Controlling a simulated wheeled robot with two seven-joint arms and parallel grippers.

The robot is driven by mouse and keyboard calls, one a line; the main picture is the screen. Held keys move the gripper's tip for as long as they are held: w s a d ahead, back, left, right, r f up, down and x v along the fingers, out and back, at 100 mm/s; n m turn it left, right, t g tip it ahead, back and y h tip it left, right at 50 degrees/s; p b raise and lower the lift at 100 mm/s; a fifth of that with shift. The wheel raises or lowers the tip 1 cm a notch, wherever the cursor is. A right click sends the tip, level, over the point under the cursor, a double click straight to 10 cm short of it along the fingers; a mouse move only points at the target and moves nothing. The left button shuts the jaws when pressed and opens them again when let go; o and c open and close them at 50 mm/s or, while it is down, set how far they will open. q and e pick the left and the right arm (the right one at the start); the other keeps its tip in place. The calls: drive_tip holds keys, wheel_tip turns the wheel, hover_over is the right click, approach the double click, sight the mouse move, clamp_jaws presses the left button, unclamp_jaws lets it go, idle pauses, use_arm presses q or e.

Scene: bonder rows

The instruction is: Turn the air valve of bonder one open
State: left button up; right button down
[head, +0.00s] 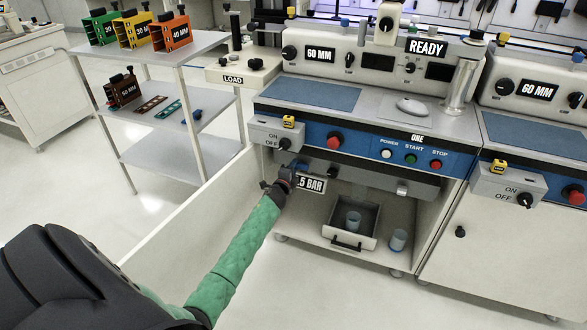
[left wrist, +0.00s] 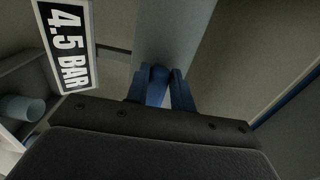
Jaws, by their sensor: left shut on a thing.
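Bonder one (head: 417,138) stands in the middle of the head view, with a READY sign on top. My left gripper (head: 288,176) reaches under its front panel, at the left end. In the left wrist view, the fingers of my left gripper (left wrist: 158,92) are closed on either side of a blue handle (left wrist: 157,80), which I take as the air valve. The 4.5 BAR label (left wrist: 68,45) is beside it; in the head view my gripper partly covers this label (head: 312,185). The valve body is mostly hidden by my gripper. My right gripper is not in view.
An ON/OFF switch box (head: 268,134) juts out just above my left gripper. An open drawer (head: 338,232) with a cup sits below right, and another cup (head: 398,240) is beside it. A shelf rack (head: 190,95) stands left. The floor at left is clear.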

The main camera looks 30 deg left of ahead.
use_arm(q)
drive_tip(key=shift+a, duration=0.1)
drive_tip(key=o, duration=1)
drive_tip(key=shift+s, duration=0.1)
drive_tip(key=shift+v, duration=3.85)
